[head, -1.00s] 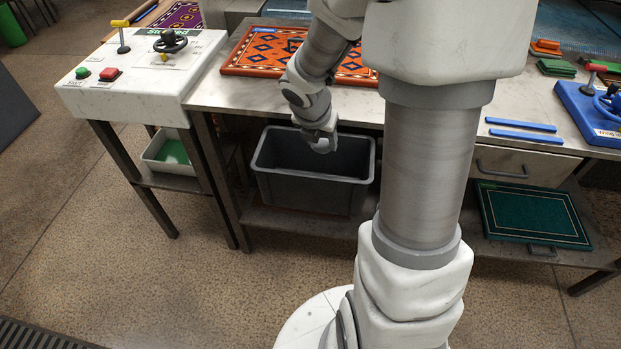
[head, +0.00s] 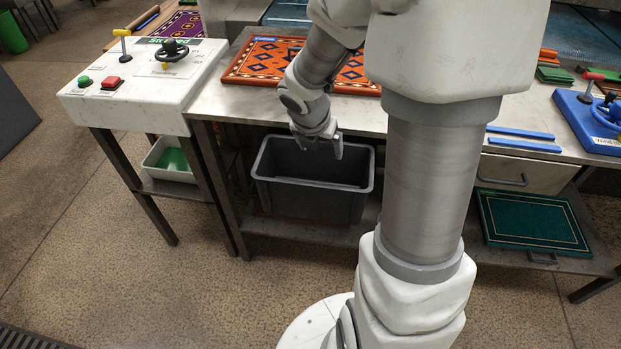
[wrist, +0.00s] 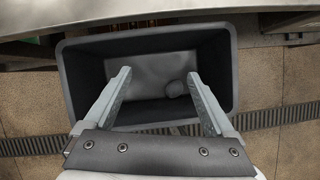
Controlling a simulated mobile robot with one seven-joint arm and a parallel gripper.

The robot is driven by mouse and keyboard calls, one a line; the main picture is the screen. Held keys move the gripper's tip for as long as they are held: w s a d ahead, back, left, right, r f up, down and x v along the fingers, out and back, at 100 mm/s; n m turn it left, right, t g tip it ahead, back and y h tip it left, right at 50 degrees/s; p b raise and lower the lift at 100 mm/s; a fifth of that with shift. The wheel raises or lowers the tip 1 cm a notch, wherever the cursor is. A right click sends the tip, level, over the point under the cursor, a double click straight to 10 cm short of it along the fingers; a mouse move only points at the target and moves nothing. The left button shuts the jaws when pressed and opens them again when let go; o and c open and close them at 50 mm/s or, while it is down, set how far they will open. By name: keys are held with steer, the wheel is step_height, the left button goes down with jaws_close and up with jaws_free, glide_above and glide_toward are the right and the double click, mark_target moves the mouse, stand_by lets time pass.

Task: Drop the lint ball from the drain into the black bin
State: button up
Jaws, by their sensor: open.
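The black bin (head: 310,203) looks dark grey and stands on the low shelf under the table. It also fills the middle of the wrist view (wrist: 146,33). My gripper (head: 324,147) is over the bin's opening, its fingers spread and empty. In the wrist view my gripper (wrist: 157,76) shows both fingers apart above the bin. A small grey rounded lump, seemingly the lint ball (wrist: 176,88), lies on the bin's floor near the right finger. In the head view the bin's front wall hides its floor. The drain grate (head: 38,336) is in the floor at lower left.
The tabletop above the bin carries an orange patterned rug (head: 262,62). A control panel (head: 140,90) stands at left, with a white tray (head: 170,160) below. A green mat (head: 532,220) lies on the right shelf. Table legs flank the bin.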

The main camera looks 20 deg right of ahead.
steer(key=p+v, duration=0.7)
steer(key=v, duration=0.9)
